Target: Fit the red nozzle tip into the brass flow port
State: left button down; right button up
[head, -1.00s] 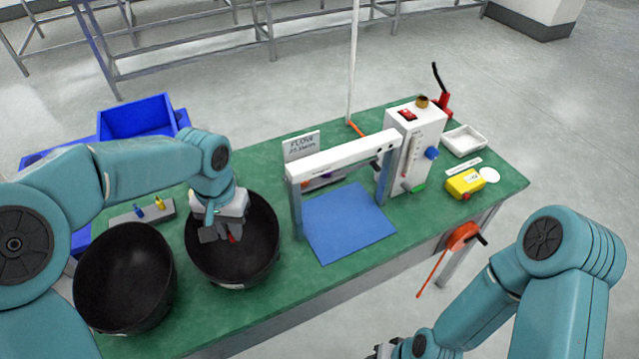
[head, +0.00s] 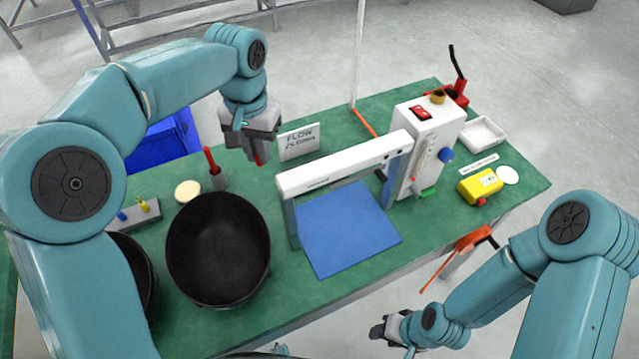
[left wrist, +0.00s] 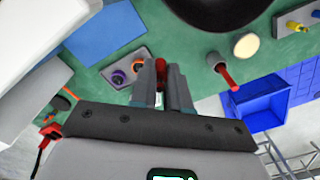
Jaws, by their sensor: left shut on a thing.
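My left gripper (head: 257,155) is shut on the red nozzle tip (head: 259,159), held in the air above and behind the right black bowl. In the left wrist view the red tip (left wrist: 161,67) sticks out between the two grey fingers (left wrist: 162,92). A brass-coloured round fitting (head: 438,97), which looks like the flow port, sits on top of the white flow unit (head: 427,125), well to the right of my left gripper. My right gripper (head: 388,330) is low in front of the bench, and its jaw opening is unclear.
A white arch (head: 345,162) over a blue mat (head: 345,230) stands between my left gripper and the flow unit. A white tray (head: 482,134) and yellow box (head: 480,186) lie right.

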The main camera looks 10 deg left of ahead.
pick_arm(q)
jog(key=shift+s+d+r, duration=0.15)
send_over(274, 217)
notch_tip(274, 217, down, 19)
jog(key=shift+s+f, duration=0.1)
jog(key=shift+s, duration=0.05)
jog(key=shift+w+f, duration=0.2)
jog(key=shift+f, duration=0.15)
jog(key=shift+s+f, duration=0.1)
jog(key=shift+s, duration=0.05)
jog(key=c, duration=1.1)
grip_release()
jog(key=shift+f, duration=0.1)
